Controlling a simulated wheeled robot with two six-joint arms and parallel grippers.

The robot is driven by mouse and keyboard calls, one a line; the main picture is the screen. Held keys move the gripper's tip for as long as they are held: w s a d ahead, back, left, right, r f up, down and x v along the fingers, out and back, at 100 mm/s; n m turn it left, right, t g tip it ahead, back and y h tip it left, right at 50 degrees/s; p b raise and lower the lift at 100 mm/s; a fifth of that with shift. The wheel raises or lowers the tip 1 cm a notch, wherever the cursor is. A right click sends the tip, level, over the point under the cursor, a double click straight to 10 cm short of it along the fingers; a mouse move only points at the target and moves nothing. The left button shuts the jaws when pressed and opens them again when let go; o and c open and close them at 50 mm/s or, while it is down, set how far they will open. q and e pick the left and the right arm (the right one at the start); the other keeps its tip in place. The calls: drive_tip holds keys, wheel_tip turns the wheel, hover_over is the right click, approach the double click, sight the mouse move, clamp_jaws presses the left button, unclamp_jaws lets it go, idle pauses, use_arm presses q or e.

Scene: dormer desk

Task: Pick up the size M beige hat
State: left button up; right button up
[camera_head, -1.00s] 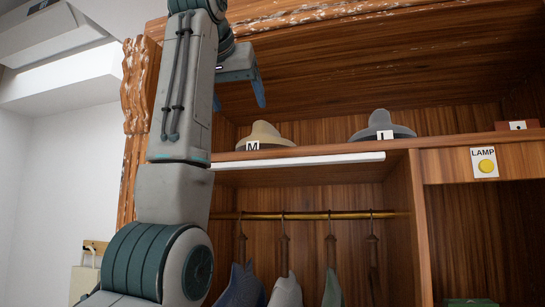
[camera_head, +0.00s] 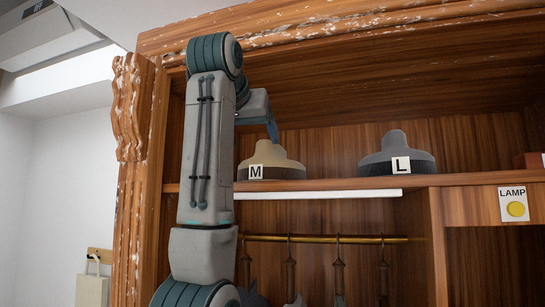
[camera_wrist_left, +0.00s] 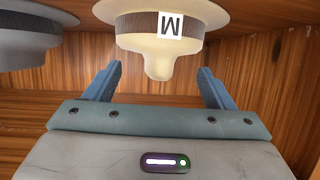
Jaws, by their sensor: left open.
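The beige hat (camera_head: 268,156) with a dark band and an M tag sits on the wardrobe's upper shelf, crown up. It also shows upside down at the top of the left wrist view (camera_wrist_left: 160,48), its crown pointing between my fingers. My left gripper (camera_head: 272,130) is open and empty, just above and behind the crown's top as the head view shows it. My right gripper is not in view.
A grey hat (camera_head: 396,148) with an L tag stands to the right on the same shelf (camera_head: 330,184). The carved cornice (camera_head: 330,30) runs above. A rail (camera_head: 310,239) with hangers is below. A LAMP button (camera_head: 515,208) is at the right.

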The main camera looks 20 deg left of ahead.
sight(264, 143)
use_arm(q)
drive_tip(key=w+p, duration=0.4)
drive_tip(key=w, duration=0.1)
drive_tip(key=w+p, duration=0.4)
drive_tip(key=shift+w+a+r, duration=0.1)
drive_tip(key=shift+w+a, duration=0.1)
drive_tip(key=shift+w, duration=0.15)
drive_tip(key=shift+w+p, duration=0.35)
drive_tip(key=shift+w, duration=0.1)
drive_tip(key=shift+w+p, duration=0.35)
drive_tip(key=shift+p, duration=0.05)
drive_tip(key=w+p, duration=0.2)
drive_tip(key=w, duration=0.1)
drive_tip(key=shift+w+a+p, duration=0.1)
drive_tip(key=shift+w+p, duration=0.15)
drive_tip(key=shift+p, duration=0.1)
drive_tip(key=shift+w+f+p, duration=0.3)
drive_tip(key=shift+w+f, duration=0.05)
drive_tip(key=shift+w, duration=0.1)
drive_tip(key=shift+s, duration=0.1)
drive_tip(key=c, duration=1.1)
